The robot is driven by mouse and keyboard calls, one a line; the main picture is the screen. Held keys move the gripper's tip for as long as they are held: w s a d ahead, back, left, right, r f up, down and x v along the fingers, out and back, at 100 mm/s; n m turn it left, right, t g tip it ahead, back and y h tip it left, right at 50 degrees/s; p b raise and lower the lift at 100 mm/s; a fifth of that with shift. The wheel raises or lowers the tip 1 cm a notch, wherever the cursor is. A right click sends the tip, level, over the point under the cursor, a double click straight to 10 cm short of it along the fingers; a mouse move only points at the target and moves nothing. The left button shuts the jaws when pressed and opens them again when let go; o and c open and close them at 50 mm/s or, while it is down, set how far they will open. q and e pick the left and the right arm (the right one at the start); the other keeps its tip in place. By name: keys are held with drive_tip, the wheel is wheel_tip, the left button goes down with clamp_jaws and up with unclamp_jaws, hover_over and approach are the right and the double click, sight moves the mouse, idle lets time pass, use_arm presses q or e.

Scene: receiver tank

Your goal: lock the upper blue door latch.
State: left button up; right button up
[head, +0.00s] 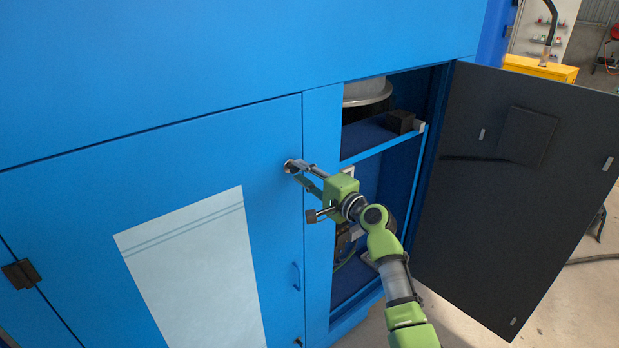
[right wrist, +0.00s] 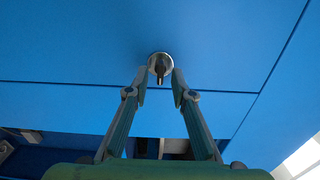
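The upper latch (head: 290,166) is a small round metal fitting near the upper right corner of the closed blue door (head: 270,210). In the right wrist view the latch (right wrist: 160,66) shows a silver ring with a dark key-like knob in line with the fingers. My right gripper (head: 299,170) reaches the latch from the right. Its fingers are apart, with one fingertip on each side of the knob, in the wrist view (right wrist: 160,80). A gap seems to show between knob and fingertips; contact is not clear. My left gripper is not in view.
A dark door panel (head: 515,190) stands open at the right, beside an open compartment with a shelf (head: 375,150). The closed door bears a pale sheet (head: 195,270), a small blue handle (head: 296,277) and a lower latch (head: 298,342). Concrete floor shows at lower right.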

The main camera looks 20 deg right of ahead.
drive_tip(key=v, duration=1.2)
drive_tip(key=s+f+n+g+h+b, duration=0.2)
drive_tip(key=s+f+g, duration=0.1)
drive_tip(key=f, duration=1.6)
drive_tip(key=s+f+n+g+h+b, duration=0.1)
drive_tip(key=s+f+g+h, duration=0.2)
drive_tip(key=f, duration=1.6)
drive_tip(key=s+a+f+n+g+b, duration=0.1)
drive_tip(key=s+f+n+g, duration=0.1)
drive_tip(key=s+f, duration=0.75)
drive_tip(key=s+a+f+n+g+b, duration=0.1)
drive_tip(key=s+f+n+g, duration=0.1)
drive_tip(key=s+f, duration=0.75)
drive_tip(key=s+f+n+g+b, duration=0.1)
drive_tip(key=s+f+n+g, duration=0.1)
drive_tip(key=s+f, duration=0.4)
drive_tip(key=s+a+f+n+g+b, duration=0.1)
drive_tip(key=s+f+n, duration=0.3)
drive_tip(key=s, duration=1.2)
drive_tip(key=s+a+f+n+g+h+b, duration=0.1)
drive_tip(key=s+f+n+g, duration=0.2)
drive_tip(key=s+f, duration=0.7)
drive_tip(key=shift+s+n, duration=0.4)
drive_tip(key=shift+s, duration=0.1)
